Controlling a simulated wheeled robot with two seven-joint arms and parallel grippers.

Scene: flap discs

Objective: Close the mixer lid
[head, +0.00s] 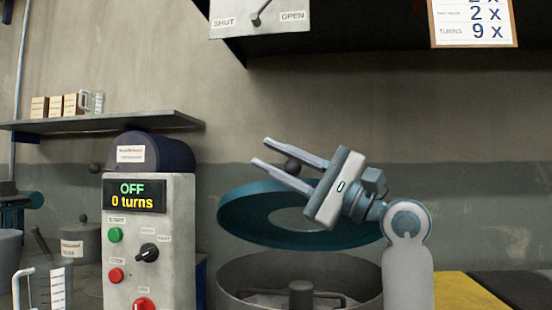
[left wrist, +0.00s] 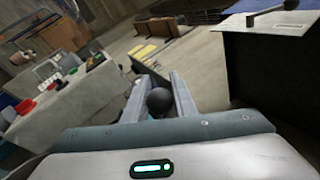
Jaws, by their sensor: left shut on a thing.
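The mixer lid (head: 245,222) is a teal ring with an open middle, raised and tilted above the grey mixer drum (head: 237,275), with a gap between them. A dark ball knob (head: 292,166) shows just above the lid. My left gripper (head: 262,151) is shut on this knob, one finger on each side, and its tips reach past it. The knob also shows between the fingers in the left wrist view (left wrist: 159,101). The gripper body hides part of the lid's right side. My right gripper is in neither view.
A control box (head: 178,210) reading "OFF, 0 turns" stands left of the drum. A shelf (head: 150,121) with small boxes is on the wall at left. A hopper box (head: 259,17) marked SHUT and OPEN hangs above. A jug (head: 57,290) stands at lower left.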

